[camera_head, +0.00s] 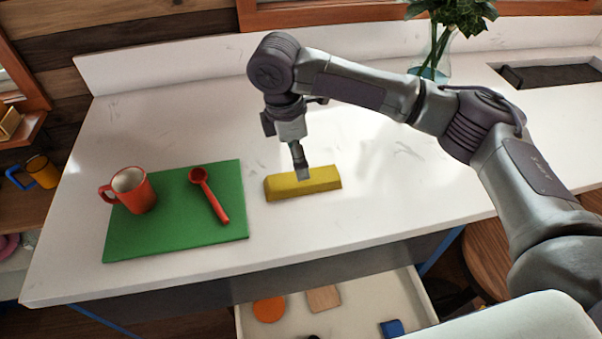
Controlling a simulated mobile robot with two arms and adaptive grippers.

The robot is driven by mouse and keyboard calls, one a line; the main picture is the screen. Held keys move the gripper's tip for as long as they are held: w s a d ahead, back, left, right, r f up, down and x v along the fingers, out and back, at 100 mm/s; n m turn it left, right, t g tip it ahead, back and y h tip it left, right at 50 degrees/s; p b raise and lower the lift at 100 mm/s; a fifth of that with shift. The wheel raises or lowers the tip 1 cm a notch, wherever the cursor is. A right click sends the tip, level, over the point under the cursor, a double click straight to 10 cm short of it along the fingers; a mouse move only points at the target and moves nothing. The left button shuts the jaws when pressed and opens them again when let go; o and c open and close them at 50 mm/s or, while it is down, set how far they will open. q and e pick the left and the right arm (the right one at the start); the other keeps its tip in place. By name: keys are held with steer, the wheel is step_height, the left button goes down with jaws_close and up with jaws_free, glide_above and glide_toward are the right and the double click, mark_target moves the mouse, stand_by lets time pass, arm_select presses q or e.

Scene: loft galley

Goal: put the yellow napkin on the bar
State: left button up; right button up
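The yellow napkin (303,183) looks like a thick folded bar-shaped bundle. It lies on the white countertop (380,215), just right of a green mat. My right gripper (302,174) points down at the middle of the napkin, its fingertips over or touching its top. The fingers are seen edge-on, so I cannot tell whether they are open or shut, or whether they grip the cloth. The napkin appears to rest on the countertop. No surface is clearly marked as the bar. My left gripper is not in view.
The green mat (170,237) holds a red mug (136,192) and a red scoop (211,197). A glass vase (438,60) with leaves stands at the back. An open drawer (350,320) sticks out below the front edge. A yellow mug (42,172) stands far left.

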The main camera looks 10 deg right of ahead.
mark_target(294, 180)
steer(key=r, duration=0.3)
steer(key=a+r+b, duration=0.1)
steer(key=r, duration=0.1)
steer(key=shift+r, duration=0.35)
